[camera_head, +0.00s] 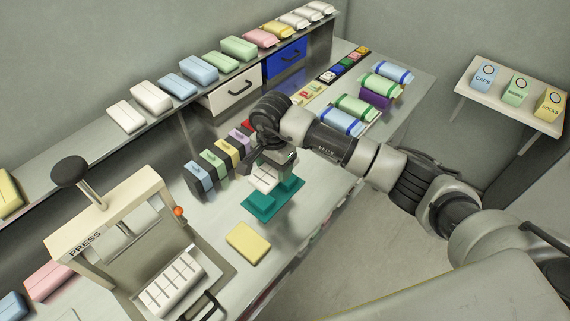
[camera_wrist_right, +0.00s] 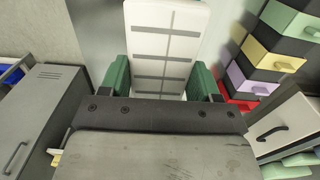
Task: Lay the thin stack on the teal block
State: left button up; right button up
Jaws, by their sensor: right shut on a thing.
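My right gripper (camera_head: 268,168) reaches in from the right in the head view and is shut on the thin stack (camera_head: 264,179), a flat white piece with grey bands. The stack also shows in the right wrist view (camera_wrist_right: 167,45), sticking out beyond the gripper, with green parts on both sides of it. The teal block (camera_head: 262,207) lies on the bench directly by the gripper and stack, with a raised part at its right. The stack appears over or against the block's far side; I cannot tell if they touch. My left gripper is not in view.
A row of small coloured drawer boxes (camera_head: 212,165) stands just left of the gripper. A yellow pad (camera_head: 248,243) lies in front of the teal block. The press (camera_head: 115,235) stands at the left. Blue and green wrapped packs (camera_head: 355,107) lie farther right on the bench.

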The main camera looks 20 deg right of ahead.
jog(key=shift+w+a+f, duration=0.1)
jog(key=shift+w, duration=0.25)
jog(key=shift+s+a+f+b, duration=0.1)
jog(key=shift+s+f+b, duration=0.1)
jog(key=shift+f+b, duration=0.1)
jog(key=shift+f, duration=0.2)
jog(key=shift+f+b, duration=1.5)
jog(key=shift+f, duration=0.9)
jog(key=shift+f+b, duration=0.2)
jog(key=shift+b, duration=0.15)
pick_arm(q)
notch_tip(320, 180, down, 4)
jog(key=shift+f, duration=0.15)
pick_arm(e)
jog(key=shift+w, duration=0.1)
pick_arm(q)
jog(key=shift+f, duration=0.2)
pick_arm(e)
jog(key=shift+f, duration=0.2)
